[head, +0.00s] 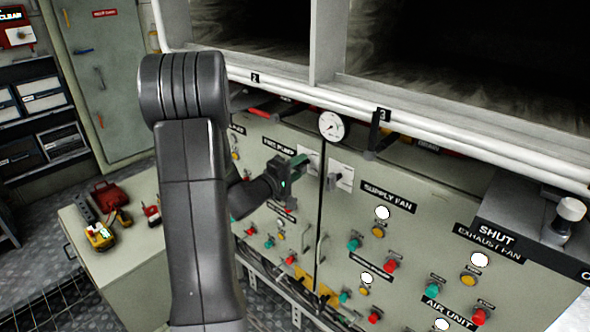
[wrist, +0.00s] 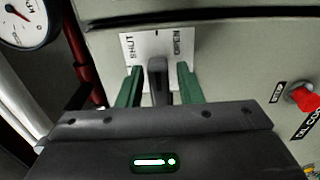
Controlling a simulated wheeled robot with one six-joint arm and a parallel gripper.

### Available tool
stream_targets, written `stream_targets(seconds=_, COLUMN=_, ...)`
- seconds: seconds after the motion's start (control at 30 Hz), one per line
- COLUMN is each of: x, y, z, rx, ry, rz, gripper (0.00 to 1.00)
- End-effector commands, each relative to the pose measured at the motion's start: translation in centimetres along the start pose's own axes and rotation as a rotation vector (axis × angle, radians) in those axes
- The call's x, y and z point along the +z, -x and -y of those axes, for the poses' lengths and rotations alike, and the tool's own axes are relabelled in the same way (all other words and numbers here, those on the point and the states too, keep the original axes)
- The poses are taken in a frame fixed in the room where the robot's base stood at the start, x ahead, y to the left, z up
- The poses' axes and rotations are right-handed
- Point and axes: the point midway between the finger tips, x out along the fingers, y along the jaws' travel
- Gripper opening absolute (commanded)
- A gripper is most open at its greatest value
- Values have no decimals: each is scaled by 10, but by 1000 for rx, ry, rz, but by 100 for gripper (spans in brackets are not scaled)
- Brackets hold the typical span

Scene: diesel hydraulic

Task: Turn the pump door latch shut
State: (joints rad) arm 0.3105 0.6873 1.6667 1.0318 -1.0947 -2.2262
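The latch plate (wrist: 140,47), white with SHUT and OPEN markings, is on the grey cabinet front. A dark latch handle (wrist: 157,78) stands out from it, between the two green fingers of my gripper (wrist: 160,85). Gaps show on both sides of the handle, so the fingers are open around it and do not visibly pinch it. The handle's exact turn is hard to tell. In the head view my gripper (head: 299,165) is at the left plate (head: 312,156), right of the FIRE PUMP label, and hides its handle. A second plate (head: 341,174) with a handle is just right of the door seam.
A round gauge (head: 332,126) is above the plates. A white pipe (head: 430,135) and a lever marked 3 (head: 378,135) jut out above. Several buttons and lamps cover the panel below, including a red button (wrist: 304,98) close to my gripper.

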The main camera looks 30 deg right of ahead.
Motion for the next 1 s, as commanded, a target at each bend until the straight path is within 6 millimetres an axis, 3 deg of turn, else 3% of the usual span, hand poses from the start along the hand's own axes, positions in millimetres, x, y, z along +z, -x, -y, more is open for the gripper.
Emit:
stream_targets(seconds=0.53, x=0, y=-37, z=-3, rx=5, ry=0, rz=0, gripper=33)
stream_targets(seconds=1.0, x=1, y=-32, z=-5, rx=9, ry=0, rz=2, gripper=33)
